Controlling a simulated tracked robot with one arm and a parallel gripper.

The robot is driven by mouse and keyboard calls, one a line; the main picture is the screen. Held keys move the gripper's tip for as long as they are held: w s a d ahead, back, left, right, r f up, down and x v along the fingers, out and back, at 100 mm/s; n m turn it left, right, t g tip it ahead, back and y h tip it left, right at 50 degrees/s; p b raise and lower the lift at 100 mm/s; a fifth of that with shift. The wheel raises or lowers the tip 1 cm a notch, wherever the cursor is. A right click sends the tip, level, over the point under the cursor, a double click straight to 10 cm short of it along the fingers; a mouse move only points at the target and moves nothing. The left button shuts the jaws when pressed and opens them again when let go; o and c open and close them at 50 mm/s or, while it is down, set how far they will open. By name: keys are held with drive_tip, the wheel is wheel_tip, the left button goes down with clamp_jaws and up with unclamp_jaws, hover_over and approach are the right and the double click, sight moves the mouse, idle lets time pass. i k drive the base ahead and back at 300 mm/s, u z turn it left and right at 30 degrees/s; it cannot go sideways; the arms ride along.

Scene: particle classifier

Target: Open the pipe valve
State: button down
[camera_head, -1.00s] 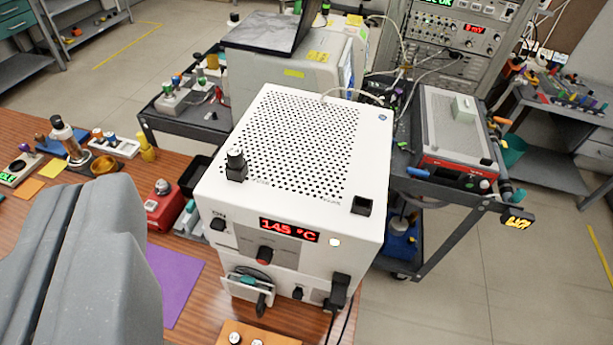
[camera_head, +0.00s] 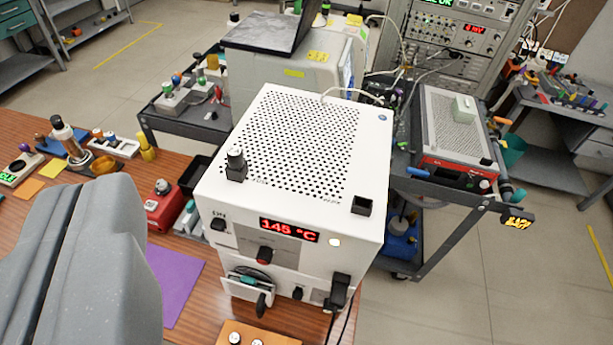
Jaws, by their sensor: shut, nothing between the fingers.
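My gripper (camera_head: 88,205), large and grey, fills the lower left of the head view. Its fingers are together with nothing held. It is apart from the white box (camera_head: 290,130) at the centre, which has a perforated top and a red "145 °C" display. A black knobbed fitting (camera_head: 236,165) stands on the box's top at the left. A black lever-like fitting (camera_head: 338,292) is on its lower right front. A drawer-like part (camera_head: 247,287) with a black handle is at the lower left front. I cannot tell which fitting, if any, is the pipe valve.
The wooden table (camera_head: 190,240) holds a purple mat (camera_head: 175,280), a red device (camera_head: 165,208) and small items at the left. A red-fronted instrument (camera_head: 452,140) sits on a dark cart at the right. Floor (camera_head: 510,290) is clear at the lower right.

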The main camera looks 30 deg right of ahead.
sight(496, 119)
drive_tip(key=z, duration=0.75)
drive_tip(key=k, duration=1.15)
drive_tip(key=z, duration=1.75)
drive_tip(key=i, duration=1.6)
drive_tip(key=u, duration=0.8)
drive_tip(key=i, duration=0.8)
drive_tip(key=u, duration=0.5)
drive_tip(key=i, duration=0.85)
drive_tip(key=z, duration=0.05)
